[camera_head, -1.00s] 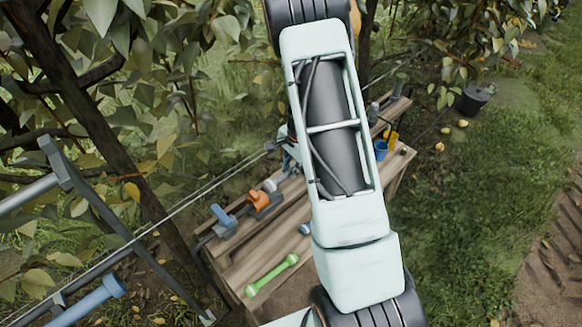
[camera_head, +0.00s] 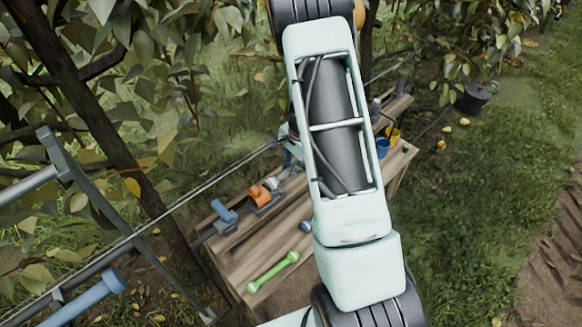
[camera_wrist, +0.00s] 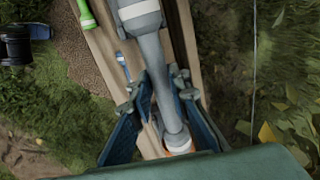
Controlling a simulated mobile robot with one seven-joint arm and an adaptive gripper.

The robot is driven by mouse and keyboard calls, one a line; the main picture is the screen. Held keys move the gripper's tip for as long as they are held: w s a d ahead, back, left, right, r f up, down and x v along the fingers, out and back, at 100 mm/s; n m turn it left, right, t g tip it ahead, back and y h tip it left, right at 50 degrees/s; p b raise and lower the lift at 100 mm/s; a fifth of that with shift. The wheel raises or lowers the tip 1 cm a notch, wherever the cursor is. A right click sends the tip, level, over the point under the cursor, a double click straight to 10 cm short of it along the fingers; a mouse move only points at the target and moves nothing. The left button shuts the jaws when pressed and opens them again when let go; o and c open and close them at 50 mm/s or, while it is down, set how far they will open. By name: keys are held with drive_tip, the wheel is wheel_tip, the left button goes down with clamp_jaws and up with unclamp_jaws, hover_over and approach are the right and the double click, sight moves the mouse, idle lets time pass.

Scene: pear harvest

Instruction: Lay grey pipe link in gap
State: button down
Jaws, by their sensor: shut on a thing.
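My gripper (camera_wrist: 162,82) shows in the wrist view with its dark blue fingers on both sides of a grey pipe link (camera_wrist: 157,60). The fingers are shut on it. The link has a pale band (camera_wrist: 138,12) at its upper end in that view. Its lower end lies near a white and orange part (camera_wrist: 180,148), partly hidden by my gripper; I cannot tell whether they touch. The orange holder (camera_head: 258,196) and a blue holder (camera_head: 224,214) sit on the bench. The gap is not clearly visible.
The wooden bench (camera_head: 235,262) carries a green link (camera_head: 272,272) near its front edge and a small blue piece (camera_head: 305,227). Blue (camera_head: 382,146) and yellow (camera_head: 393,134) containers stand at its right end. Leafy branches hang around it. A dark bucket (camera_head: 477,96) stands on the grass.

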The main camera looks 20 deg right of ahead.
drive_tip(key=shift+f, duration=0.1)
drive_tip(key=shift+f+b, duration=0.5)
drive_tip(key=shift+b, duration=0.1)
drive_tip(key=shift+f+b, duration=0.6)
drive_tip(key=shift+f, duration=0.05)
idle(0.4)
drive_tip(key=c, duration=1.7)
unclamp_jaws()
drive_tip(key=shift+c, duration=0.2)
drive_tip(key=shift+r, duration=0.1)
wheel_tip(320, 180, up, 12)
drive_tip(key=s, duration=0.2)
drive_tip(key=shift+s+d+f, duration=0.15)
drive_tip(key=shift+d+f, duration=0.05)
drive_tip(key=shift+d, duration=0.25)
drive_tip(key=shift+r, duration=0.1)
